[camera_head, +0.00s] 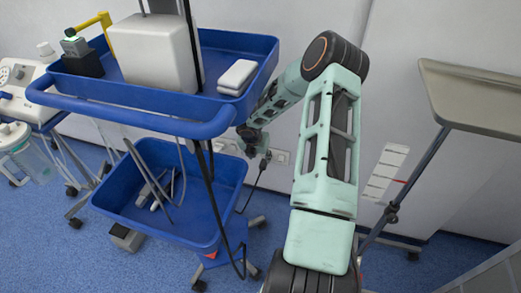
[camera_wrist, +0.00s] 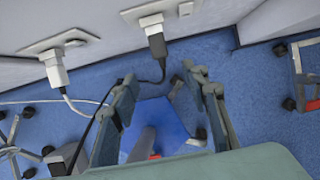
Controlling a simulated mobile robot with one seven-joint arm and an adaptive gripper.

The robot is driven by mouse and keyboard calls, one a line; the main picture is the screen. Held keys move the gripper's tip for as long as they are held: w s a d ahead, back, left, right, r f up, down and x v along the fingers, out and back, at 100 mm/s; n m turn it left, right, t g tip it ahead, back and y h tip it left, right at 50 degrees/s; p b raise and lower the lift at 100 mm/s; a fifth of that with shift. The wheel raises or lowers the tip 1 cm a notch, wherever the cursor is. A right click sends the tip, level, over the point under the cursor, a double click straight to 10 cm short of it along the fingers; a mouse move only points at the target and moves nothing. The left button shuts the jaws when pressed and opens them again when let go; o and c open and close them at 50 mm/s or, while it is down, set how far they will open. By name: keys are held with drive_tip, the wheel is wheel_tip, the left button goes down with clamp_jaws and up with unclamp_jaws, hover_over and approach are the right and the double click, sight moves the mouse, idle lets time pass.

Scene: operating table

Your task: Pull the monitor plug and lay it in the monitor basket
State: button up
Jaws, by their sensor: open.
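A black plug (camera_wrist: 157,42) with a black cable sits in a wall socket (camera_wrist: 143,17); in the head view the plug (camera_head: 266,157) shows low on the wall. A white plug (camera_wrist: 57,72) with a white cable sits in a socket plate further left in the wrist view. My gripper (camera_wrist: 160,77) is open and empty, its fingers apart below the black plug and not touching it. The blue basket (camera_head: 228,188) low on the cart holds grey cables and small tools.
The cart's upper blue tray (camera_head: 262,57) carries a white box (camera_head: 158,50) and other items above the basket. A black cable hangs at its front. A beige tray table (camera_head: 475,95) stands at right. A white device (camera_head: 20,85) stands at left.

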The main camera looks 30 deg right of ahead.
sight(263, 165)
drive_tip(key=b+x, duration=0.1)
drive_tip(key=x, duration=0.2)
drive_tip(key=b+x, duration=0.1)
drive_tip(key=x, duration=0.3)
drive_tip(key=b+x, duration=0.1)
drive_tip(key=x, duration=0.3)
drive_tip(key=shift+w+d+r, duration=0.1)
drive_tip(key=shift+w+d, duration=0.1)
drive_tip(key=shift+d, duration=0.1)
clamp_jaws()
